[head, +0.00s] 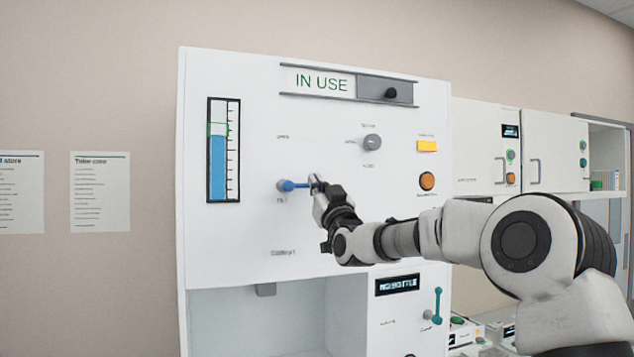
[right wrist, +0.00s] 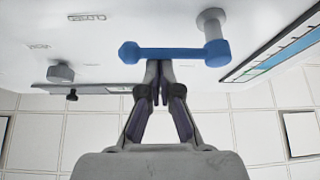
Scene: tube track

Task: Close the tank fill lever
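The tank fill lever is a blue bar (head: 290,185) on the white panel, left of centre in the head view. It lies about horizontal there, its pivot at the left and its free end to the right. My right gripper (head: 316,183) is at the free end. In the right wrist view the blue lever (right wrist: 175,53) runs across just beyond the fingertips. My right gripper's fingers (right wrist: 159,66) are together and empty, their tips at the bar's edge near its knobbed end. Whether they touch it is hard to tell. My left gripper is not in view.
A tank gauge (head: 218,165) filled blue almost to a green mark is left of the lever. A teal lever (head: 437,306) sits lower right.

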